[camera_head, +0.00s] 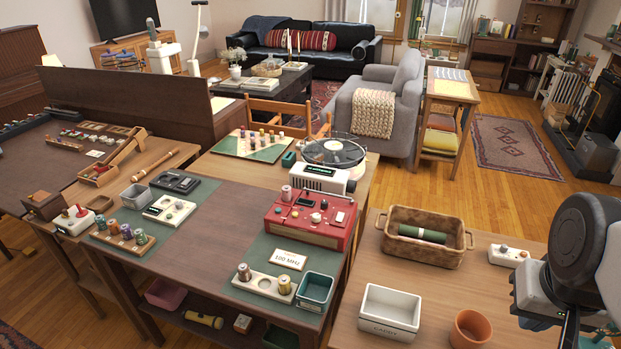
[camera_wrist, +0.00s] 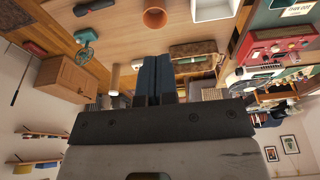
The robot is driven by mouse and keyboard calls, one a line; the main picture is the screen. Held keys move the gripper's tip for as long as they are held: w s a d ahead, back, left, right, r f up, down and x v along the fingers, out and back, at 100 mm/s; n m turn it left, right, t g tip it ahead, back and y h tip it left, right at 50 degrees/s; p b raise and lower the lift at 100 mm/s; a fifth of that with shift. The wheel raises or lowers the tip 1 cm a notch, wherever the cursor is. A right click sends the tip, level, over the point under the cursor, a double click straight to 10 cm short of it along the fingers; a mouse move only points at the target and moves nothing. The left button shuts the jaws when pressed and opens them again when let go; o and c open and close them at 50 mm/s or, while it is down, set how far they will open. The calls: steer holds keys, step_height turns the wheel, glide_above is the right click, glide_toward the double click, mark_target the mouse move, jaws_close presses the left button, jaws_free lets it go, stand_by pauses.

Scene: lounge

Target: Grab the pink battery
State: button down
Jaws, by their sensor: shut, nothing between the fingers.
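A small pinkish battery (camera_head: 286,193) stands upright on the back left of the red device (camera_head: 311,217) in the head view. It looks like the pink battery, though the colour is hard to judge at this size. The red device also shows in the wrist view (camera_wrist: 272,46), where I cannot make out the battery. My gripper (camera_wrist: 153,58) is shut and empty, its two dark fingers together. In the head view my gripper is at the far right, above the right table, well apart from the battery.
A wicker basket (camera_head: 394,246) with a green roll, a white bin (camera_head: 388,311), a terracotta pot (camera_head: 471,328) and a white switch box (camera_head: 508,256) stand on the right table. Battery racks (camera_head: 262,287) and a teal bin (camera_head: 315,289) stand before the red device. A fan (camera_head: 333,151) stands behind.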

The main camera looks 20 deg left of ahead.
steer(key=c, duration=1.8)
jaws_free()
steer(key=o, duration=1.1)
